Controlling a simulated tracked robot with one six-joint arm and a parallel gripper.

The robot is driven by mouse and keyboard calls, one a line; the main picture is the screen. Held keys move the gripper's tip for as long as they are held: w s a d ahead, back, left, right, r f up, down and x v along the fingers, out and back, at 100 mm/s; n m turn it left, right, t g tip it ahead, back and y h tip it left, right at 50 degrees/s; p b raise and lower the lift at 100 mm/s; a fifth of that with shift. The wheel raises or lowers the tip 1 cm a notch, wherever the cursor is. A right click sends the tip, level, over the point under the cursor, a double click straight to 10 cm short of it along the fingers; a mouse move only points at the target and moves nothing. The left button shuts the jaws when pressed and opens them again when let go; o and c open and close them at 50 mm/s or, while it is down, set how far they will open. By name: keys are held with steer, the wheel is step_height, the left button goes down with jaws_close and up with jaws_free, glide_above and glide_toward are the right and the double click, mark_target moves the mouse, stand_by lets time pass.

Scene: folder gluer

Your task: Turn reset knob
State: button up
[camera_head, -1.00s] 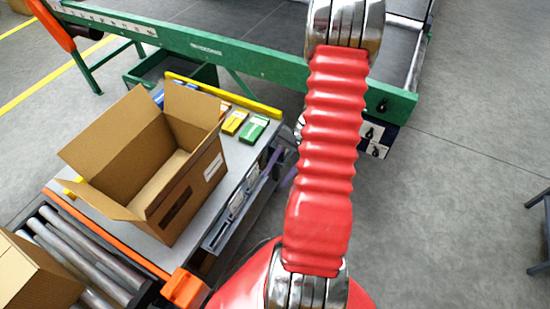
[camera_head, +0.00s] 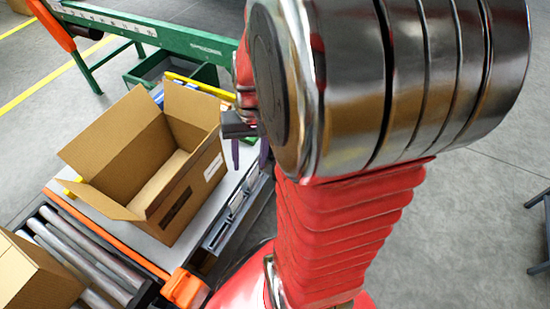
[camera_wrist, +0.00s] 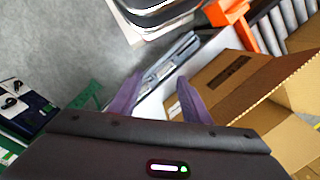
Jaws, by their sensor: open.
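Two black knobs on white plates show at the left edge of the wrist view: an upper knob (camera_wrist: 12,85) and a lower knob (camera_wrist: 9,102). They sit on a dark blue housing (camera_wrist: 30,124). I cannot tell which one is the reset knob. In the head view my arm hides them. My gripper (camera_head: 249,152) shows just right of the open carton in the head view. Its two purple fingers also show in the wrist view (camera_wrist: 156,97), spread apart with nothing held between them. The gripper is well away from the knobs.
An open carton (camera_head: 185,190) stands on a light table (camera_head: 160,231) with orange and yellow edges. A roller conveyor (camera_head: 85,255) with another carton (camera_head: 35,277) is at lower left. A green-framed conveyor (camera_head: 150,32) runs behind.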

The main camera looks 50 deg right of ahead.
steer(key=s+a+r+n+t+h, duration=0.1)
steer(key=a+r+n+t, duration=0.4)
steer(key=a+r, duration=0.9)
steer(key=shift+s+a+r+n+t+h, duration=0.3)
steer(key=shift+s+a+n, duration=0.15)
steer(key=shift+s+n, duration=0.4)
steer(key=shift+w, duration=0.1)
